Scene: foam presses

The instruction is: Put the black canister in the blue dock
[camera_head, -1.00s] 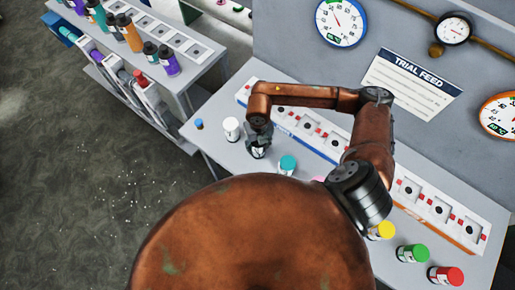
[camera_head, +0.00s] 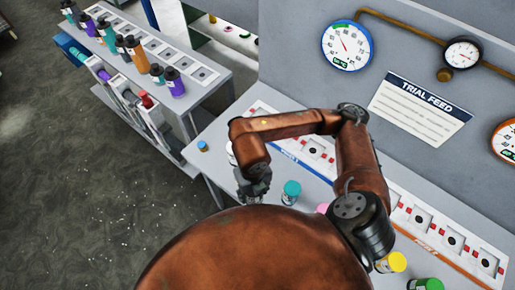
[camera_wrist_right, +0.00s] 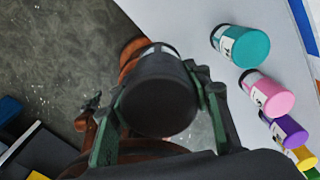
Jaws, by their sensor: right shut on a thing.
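My right gripper (camera_head: 253,193) is shut on the black canister (camera_wrist_right: 158,95), which fills the middle of the right wrist view between the two fingers. Floor shows behind it there, beside the table's edge. In the head view the gripper is at the table's front edge, left of the teal canister, and the held canister is mostly hidden. The blue dock (camera_head: 319,173) is the white socket panel with a blue front strip, behind the gripper on the table; my arm covers part of it. My left gripper is not in view.
A teal canister (camera_head: 291,190), a pink one (camera_head: 322,208), a yellow one (camera_head: 391,262) and a green one (camera_head: 425,284) stand along the table front. A purple one (camera_wrist_right: 288,131) shows in the wrist view. An orange-edged dock (camera_head: 448,262) is at right.

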